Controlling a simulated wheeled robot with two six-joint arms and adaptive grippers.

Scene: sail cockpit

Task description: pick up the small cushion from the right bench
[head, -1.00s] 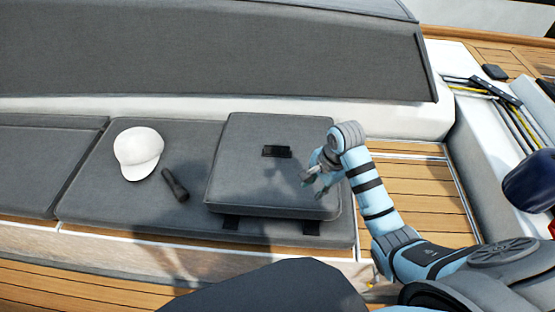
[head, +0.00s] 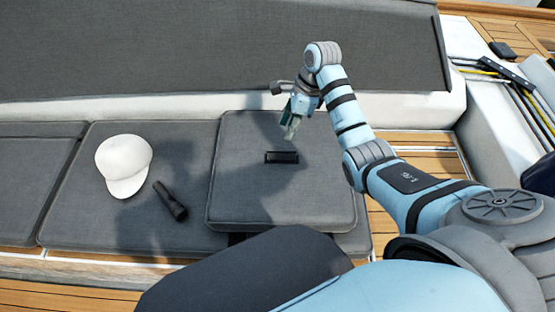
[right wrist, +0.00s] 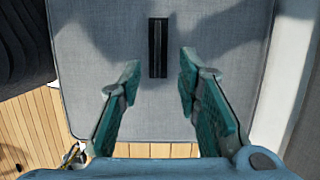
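The small grey cushion (head: 285,195) lies flat on the bench's right part, with a black handle strap (head: 282,157) on its top. In the right wrist view the cushion (right wrist: 215,70) fills most of the picture, and the strap (right wrist: 158,48) lies ahead of and between the fingertips. My right gripper (head: 291,125) is above the cushion's far side, near the strap and apart from it. Its fingers are open and empty, as the right wrist view shows (right wrist: 158,82). My left gripper is not in view.
A white cap (head: 124,165) and a black flashlight (head: 170,201) lie on the bench cushion (head: 75,215) left of the small cushion. The grey backrest (head: 200,45) rises behind. Lines and a winch handle (head: 505,73) lie at the right.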

